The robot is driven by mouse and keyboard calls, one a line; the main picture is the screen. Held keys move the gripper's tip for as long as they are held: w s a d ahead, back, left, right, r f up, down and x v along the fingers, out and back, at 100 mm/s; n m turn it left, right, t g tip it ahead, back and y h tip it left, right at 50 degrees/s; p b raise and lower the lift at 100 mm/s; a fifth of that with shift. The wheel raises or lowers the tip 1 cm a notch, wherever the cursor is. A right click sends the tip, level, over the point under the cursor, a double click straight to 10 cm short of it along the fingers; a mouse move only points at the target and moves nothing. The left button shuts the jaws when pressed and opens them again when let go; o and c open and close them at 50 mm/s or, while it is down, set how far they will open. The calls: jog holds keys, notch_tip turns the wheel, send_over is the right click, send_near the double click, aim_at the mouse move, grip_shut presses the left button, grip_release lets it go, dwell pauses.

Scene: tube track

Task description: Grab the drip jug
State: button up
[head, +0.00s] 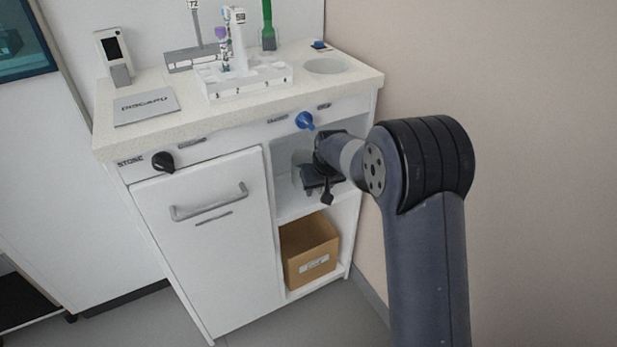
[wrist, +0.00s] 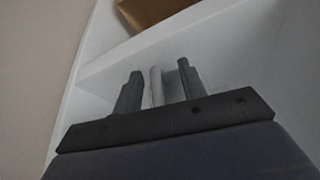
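My gripper (head: 322,180) reaches into the upper open compartment on the right side of the white cabinet. In the wrist view my gripper (wrist: 160,85) has its two dark fingers spread apart. A pale grey upright piece (wrist: 155,87), which looks like the drip jug's handle, stands between the fingers, with a small gap beside the left one. A paler translucent surface behind it, near the right finger, may be the jug's body. In the head view the jug is mostly hidden or hard to tell from the grey compartment interior.
A cardboard box (head: 310,252) sits in the compartment below, and shows in the wrist view (wrist: 150,10). A blue knob (head: 305,121) sticks out above the opening. The worktop (head: 200,110) holds a white rack (head: 245,82). The beige wall is close on the right.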

grip_shut()
dwell(0.3)
jog(key=shift+r, duration=0.15)
dwell(0.3)
